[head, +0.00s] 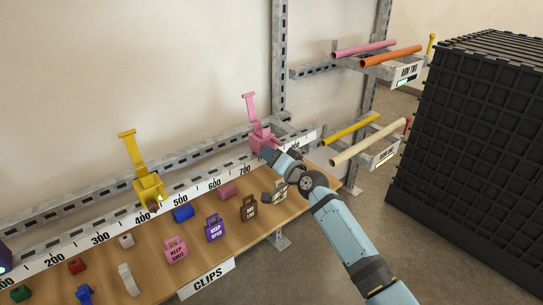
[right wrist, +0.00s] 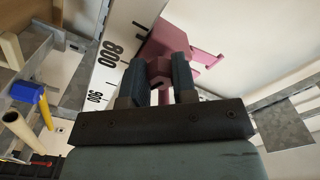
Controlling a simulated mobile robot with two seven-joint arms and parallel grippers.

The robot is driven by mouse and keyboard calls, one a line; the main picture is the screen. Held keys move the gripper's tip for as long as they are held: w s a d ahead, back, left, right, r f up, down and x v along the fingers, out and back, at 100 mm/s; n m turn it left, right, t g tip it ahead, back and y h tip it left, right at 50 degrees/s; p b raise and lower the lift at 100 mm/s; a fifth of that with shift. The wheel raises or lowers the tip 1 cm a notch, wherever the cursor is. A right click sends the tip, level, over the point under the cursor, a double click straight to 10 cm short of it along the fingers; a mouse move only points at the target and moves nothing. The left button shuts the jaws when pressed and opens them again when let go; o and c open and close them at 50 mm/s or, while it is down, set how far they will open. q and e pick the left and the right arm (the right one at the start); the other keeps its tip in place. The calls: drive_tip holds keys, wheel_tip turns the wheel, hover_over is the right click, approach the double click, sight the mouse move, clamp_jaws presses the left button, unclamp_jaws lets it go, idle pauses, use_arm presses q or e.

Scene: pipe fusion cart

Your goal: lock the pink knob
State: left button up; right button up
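The pink clamp (head: 260,136) sits on the rail at the back of the bench near the high end of the scale, its lever standing up. My right gripper (head: 271,153) reaches it from the front right. In the right wrist view, the pink knob (right wrist: 159,70) is between the two dark fingers of my right gripper (right wrist: 160,73), which appear to touch it on both sides. The head view hides the knob behind the gripper. My left gripper is not in view.
A yellow clamp (head: 149,187) with raised lever stands further left on the rail. Several clips and tags, such as a pink tag (head: 175,250) and purple tag (head: 215,228), lie on the wooden bench. Racks with pipes (head: 352,130) and a black grid block (head: 470,150) stand right.

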drive_tip(key=o, duration=0.4)
drive_tip(key=shift+o, duration=0.2)
drive_tip(key=p+v, duration=0.1)
drive_tip(key=v, duration=1.2)
drive_tip(key=shift+s+d, duration=0.25)
drive_tip(key=shift+s, duration=0.1)
